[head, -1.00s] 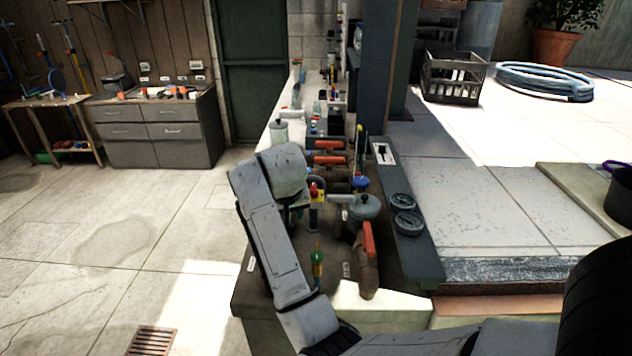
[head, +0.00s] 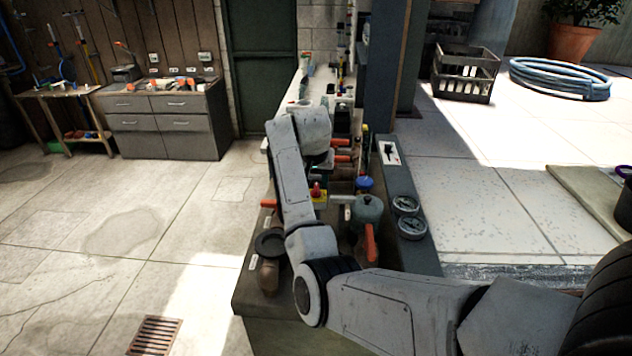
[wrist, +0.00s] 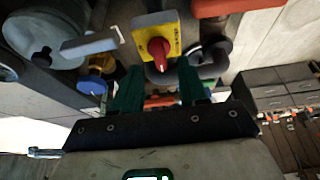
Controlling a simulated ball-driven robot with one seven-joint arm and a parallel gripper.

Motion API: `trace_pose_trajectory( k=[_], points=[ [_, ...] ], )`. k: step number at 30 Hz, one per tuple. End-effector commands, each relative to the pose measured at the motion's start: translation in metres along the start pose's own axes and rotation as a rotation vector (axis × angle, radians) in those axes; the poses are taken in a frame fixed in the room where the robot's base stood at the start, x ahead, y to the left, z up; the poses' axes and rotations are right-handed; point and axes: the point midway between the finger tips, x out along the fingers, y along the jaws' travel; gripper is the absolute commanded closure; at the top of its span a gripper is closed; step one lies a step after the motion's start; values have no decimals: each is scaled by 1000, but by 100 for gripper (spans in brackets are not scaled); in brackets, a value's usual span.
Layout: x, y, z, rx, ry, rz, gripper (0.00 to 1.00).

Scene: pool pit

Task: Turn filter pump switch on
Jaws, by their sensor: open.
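A red rotary knob on a yellow plate (wrist: 158,48) faces me in the wrist view. In the head view the yellow plate (head: 318,197) with its red knob shows just right of my arm, among the pipes on the bench. My gripper's two green fingers (wrist: 160,88) are apart and empty, just below the knob in the wrist picture. They look close to it but no contact shows. In the head view my arm hides most of the gripper. A white plate with a black lever (head: 389,153) is on the dark ledge to the right; no readable label tells its use.
A grey-green valve body with an orange handle (head: 369,215) stands right of the knob. Two round gauges (head: 408,217) lie on the ledge. A black-capped pipe (head: 269,245) is left of my arm. A blue cap (wrist: 91,86) is left of my fingers. Floor at left is open.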

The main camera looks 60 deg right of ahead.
Motion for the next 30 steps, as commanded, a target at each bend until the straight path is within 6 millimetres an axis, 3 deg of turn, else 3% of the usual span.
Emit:
trace_pose_trajectory(
  k=[7,18,30],
  points=[
    [26,0,0,0,-2,1,57],
    [31,0,0,0,0,0,58],
    [31,0,1,0,0,0,97]
  ],
)
